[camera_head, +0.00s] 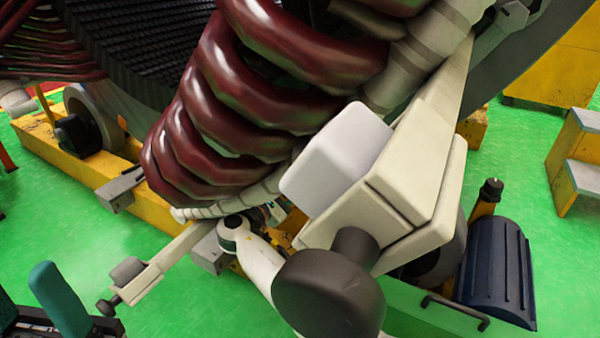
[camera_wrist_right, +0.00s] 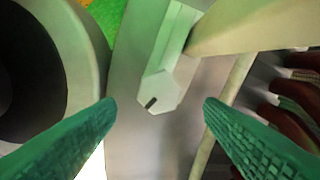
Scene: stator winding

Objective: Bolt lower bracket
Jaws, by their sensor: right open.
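In the right wrist view, a pale hexagonal piece with a short dark slot (camera_wrist_right: 158,94) sits against a grey plate (camera_wrist_right: 135,145), at the end of a pale bar. My right gripper (camera_wrist_right: 160,105) is open, its green ridged fingers on either side of the hexagon and apart from it. A lower, smaller bracket (camera_head: 165,258) carries a grey block and dark knob at lower left. My left gripper (camera_head: 32,303) appears at the bottom left, its teal fingers apart and empty.
The stator's dark red coils (camera_head: 255,85) fill the upper middle. A white block (camera_head: 335,160) and large dark knob (camera_head: 328,292) are on the near bracket. A yellow base frame (camera_head: 60,150), dark blue drum (camera_head: 497,268) and yellow steps (camera_head: 575,160) surround it.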

